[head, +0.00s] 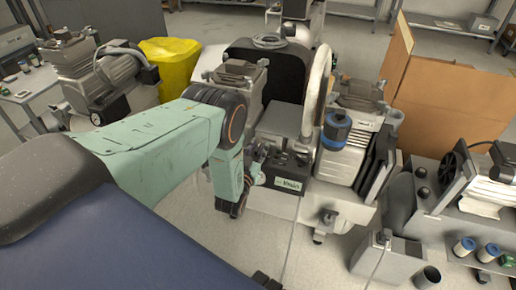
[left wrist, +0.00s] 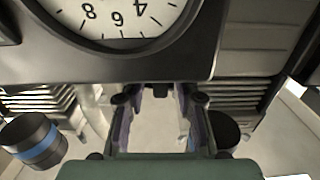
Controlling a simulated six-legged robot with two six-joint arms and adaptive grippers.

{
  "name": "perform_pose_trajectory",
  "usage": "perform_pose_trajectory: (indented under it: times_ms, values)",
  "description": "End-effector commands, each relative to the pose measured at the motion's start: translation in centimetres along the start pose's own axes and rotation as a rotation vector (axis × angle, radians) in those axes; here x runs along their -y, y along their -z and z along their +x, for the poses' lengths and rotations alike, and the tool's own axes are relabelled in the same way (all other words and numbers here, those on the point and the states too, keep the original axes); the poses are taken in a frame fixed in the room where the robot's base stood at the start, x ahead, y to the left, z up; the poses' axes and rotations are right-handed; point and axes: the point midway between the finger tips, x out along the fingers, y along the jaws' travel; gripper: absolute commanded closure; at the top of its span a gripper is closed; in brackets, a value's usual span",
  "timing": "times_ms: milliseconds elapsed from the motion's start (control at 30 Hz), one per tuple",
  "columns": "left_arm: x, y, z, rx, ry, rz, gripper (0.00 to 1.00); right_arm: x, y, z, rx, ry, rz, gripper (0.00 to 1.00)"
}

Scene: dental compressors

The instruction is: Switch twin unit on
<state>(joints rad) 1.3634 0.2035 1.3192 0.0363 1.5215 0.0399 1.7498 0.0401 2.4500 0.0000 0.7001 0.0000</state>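The twin unit (head: 343,163) stands in the middle of the head view, with two grey compressor heads and a dark control box (head: 288,185) with a pale label at its front. My left gripper (head: 256,163) is at the left end of this box, pointing toward the unit; its fingertips are small here and contact cannot be told. In the left wrist view the fingers (left wrist: 158,102) are apart with nothing between them. A round white gauge (left wrist: 122,14) in a dark panel fills the top there, its upper part cut off. No switch can be made out clearly. My right gripper is not in view.
Another compressor (head: 100,80) stands left, by a yellow bag (head: 168,65). A cardboard box (head: 455,105) stands behind right. A machine (head: 470,190) and a grey bin (head: 385,258) are at the right. A blue-banded cylinder (left wrist: 35,142) shows at lower left in the wrist view.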

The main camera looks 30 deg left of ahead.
Motion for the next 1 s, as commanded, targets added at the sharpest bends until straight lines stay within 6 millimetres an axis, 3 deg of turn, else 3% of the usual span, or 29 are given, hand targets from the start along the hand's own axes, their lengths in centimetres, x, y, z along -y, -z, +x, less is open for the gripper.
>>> perform_pose_trajectory:
  times_ms: [333, 733, 1000]
  values:
    - [0.01, -0.04, -0.04, 0.001, 0.000, 0.000, 1.00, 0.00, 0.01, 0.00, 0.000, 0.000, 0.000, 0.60]
    - [0.06, -0.05, -0.06, 0.001, -0.009, 0.000, 1.00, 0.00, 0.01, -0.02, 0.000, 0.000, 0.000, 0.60]
    - [0.29, -0.04, -0.08, 0.001, -0.120, 0.002, 1.00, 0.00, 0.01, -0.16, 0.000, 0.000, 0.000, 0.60]
